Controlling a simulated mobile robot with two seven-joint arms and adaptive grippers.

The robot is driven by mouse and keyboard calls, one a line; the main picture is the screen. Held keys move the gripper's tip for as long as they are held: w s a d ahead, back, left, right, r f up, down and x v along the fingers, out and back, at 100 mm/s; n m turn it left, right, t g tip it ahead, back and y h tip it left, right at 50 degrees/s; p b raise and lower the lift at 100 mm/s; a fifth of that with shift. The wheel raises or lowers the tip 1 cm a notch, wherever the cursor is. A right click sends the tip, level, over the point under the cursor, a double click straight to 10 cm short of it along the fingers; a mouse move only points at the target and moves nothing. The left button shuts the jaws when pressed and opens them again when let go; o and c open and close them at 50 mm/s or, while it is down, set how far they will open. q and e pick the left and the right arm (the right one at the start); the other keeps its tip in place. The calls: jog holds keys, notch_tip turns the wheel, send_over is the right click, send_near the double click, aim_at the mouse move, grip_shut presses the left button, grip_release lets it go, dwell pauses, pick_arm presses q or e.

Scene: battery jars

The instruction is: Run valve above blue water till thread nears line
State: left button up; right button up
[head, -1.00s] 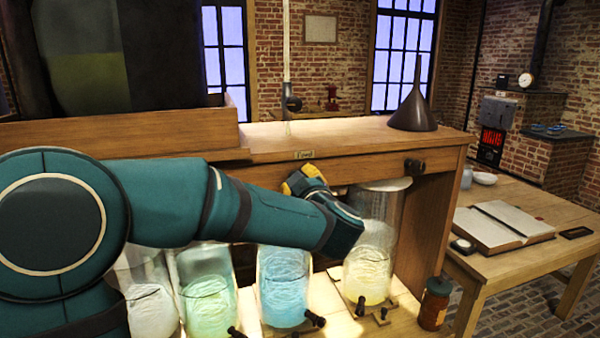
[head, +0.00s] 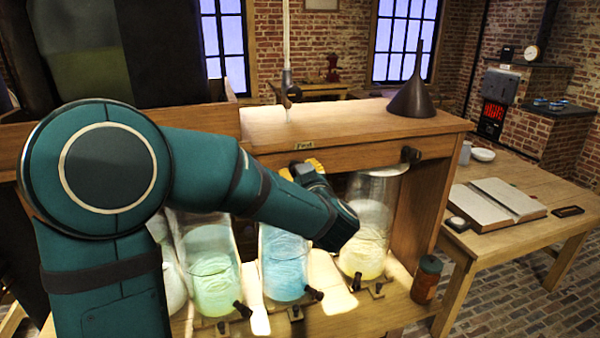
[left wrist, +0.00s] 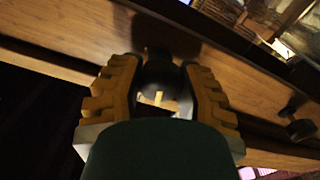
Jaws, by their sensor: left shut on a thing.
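The jar of blue water (head: 285,272) stands on the lower shelf, between a green jar (head: 211,275) and a yellow jar (head: 366,225). My left gripper (head: 303,168) is at the front rail above the blue jar, mostly hidden behind my arm. In the left wrist view my left gripper (left wrist: 160,92) has its yellow-backed fingers on either side of a dark valve knob (left wrist: 157,72) and is shut on it. My arm hides the valve in the head view. I cannot make out a thread or a line clearly. My right gripper is not in view.
Another dark valve (head: 410,155) sits on the rail at right and also shows in the left wrist view (left wrist: 299,124). A dark funnel (head: 414,95) stands on the bench top. A small lidded jar (head: 427,280) stands at the shelf's right end. A table (head: 535,235) holds an open book.

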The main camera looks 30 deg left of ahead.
pick_arm(q)
jog(key=m+p, duration=0.1)
jog(key=p, duration=0.1)
jog(key=m+p, duration=0.1)
jog(key=shift+r+p, duration=0.25)
jog(key=shift+p, duration=0.1)
jog(key=shift+f+m+p, duration=0.15)
jog(key=shift+m+p, duration=0.3)
jog(key=shift+m, duration=0.25)
jog(key=o, duration=1.4)
jog(key=shift+f, duration=0.1)
jog(key=shift+c, duration=0.2)
jog(key=shift+v, duration=2.5)
